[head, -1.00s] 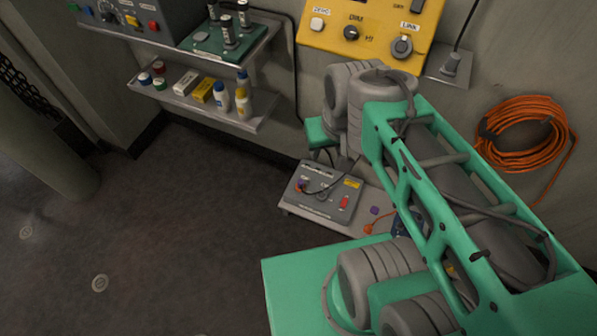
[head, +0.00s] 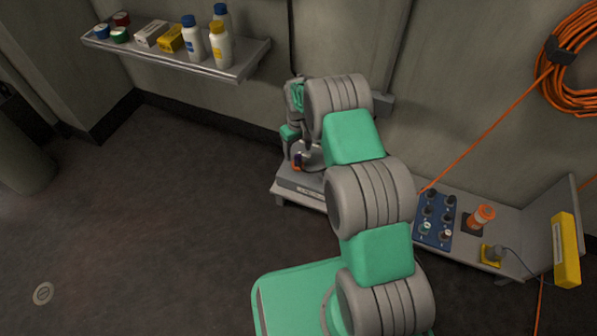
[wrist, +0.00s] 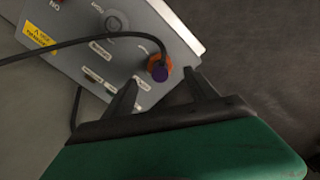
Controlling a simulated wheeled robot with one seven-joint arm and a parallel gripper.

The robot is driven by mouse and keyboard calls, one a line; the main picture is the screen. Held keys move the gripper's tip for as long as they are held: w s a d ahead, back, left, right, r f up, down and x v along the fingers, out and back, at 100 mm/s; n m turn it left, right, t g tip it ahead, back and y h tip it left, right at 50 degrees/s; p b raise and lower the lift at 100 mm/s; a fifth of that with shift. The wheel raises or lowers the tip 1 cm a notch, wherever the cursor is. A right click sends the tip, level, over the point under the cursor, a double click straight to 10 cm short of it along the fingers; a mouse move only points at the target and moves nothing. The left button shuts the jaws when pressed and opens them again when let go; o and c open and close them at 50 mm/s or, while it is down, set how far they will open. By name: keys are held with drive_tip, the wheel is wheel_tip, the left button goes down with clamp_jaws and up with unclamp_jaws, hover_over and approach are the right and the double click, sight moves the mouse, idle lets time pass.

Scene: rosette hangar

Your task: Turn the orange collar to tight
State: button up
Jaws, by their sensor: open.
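The collar's tight mark cannot be read.
In the head view, a low bench (head: 460,190) to the right of the box holds a blue panel of knobs (head: 435,217) and an orange-and-white cylinder (head: 483,217). A wall shelf (head: 190,60) holds bottles and small boxes. Open floor lies to the left.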

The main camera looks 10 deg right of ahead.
sight(298, 161)
wheel_tip(298, 161, down, 7)
drive_tip(key=b, duration=0.2)
drive_tip(key=shift+f+b, duration=0.1)
drive_tip(key=shift+b, duration=0.25)
drive_tip(key=shift+c, duration=0.4)
drive_tip(key=c, duration=1.3)
